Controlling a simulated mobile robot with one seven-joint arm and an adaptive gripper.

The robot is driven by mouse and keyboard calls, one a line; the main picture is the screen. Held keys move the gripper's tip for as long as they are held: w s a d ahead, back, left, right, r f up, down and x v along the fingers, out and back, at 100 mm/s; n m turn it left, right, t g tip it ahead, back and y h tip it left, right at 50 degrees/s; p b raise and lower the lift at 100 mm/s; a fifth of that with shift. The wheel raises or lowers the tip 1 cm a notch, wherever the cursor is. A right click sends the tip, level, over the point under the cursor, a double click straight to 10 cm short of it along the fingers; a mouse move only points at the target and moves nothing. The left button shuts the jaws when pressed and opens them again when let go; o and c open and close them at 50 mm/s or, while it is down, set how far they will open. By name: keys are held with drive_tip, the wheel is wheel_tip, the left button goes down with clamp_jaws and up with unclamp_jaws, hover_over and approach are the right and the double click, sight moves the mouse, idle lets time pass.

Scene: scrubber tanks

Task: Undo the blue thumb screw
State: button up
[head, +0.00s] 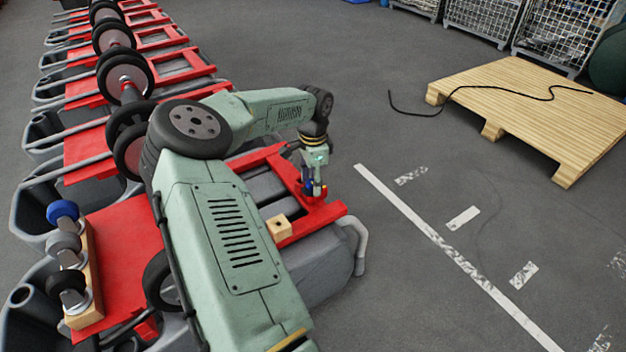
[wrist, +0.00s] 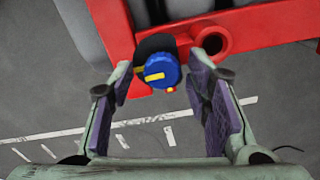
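The blue thumb screw (wrist: 157,70) is a round knob with a yellow mark on its face, set at the edge of the red frame (wrist: 112,22) in the wrist view. A black part shows behind it. My gripper (wrist: 162,85) is open, with one purple-padded finger on each side of the screw. A gap shows between the fingers and the knob, and I see no clear contact. In the head view my gripper (head: 316,190) points down at the red frame's right end, where a little blue shows between the fingers. The screw is mostly hidden there.
A small wooden block (head: 279,228) lies near my arm. A round red socket (wrist: 212,40) is right of the screw. A pallet (head: 535,105) with a black cable stands at right.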

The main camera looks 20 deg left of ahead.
sight(313, 182)
drive_tip(key=shift+w, duration=0.1)
wheel_tip(313, 182, up, 12)
idle(0.6)
idle(0.4)
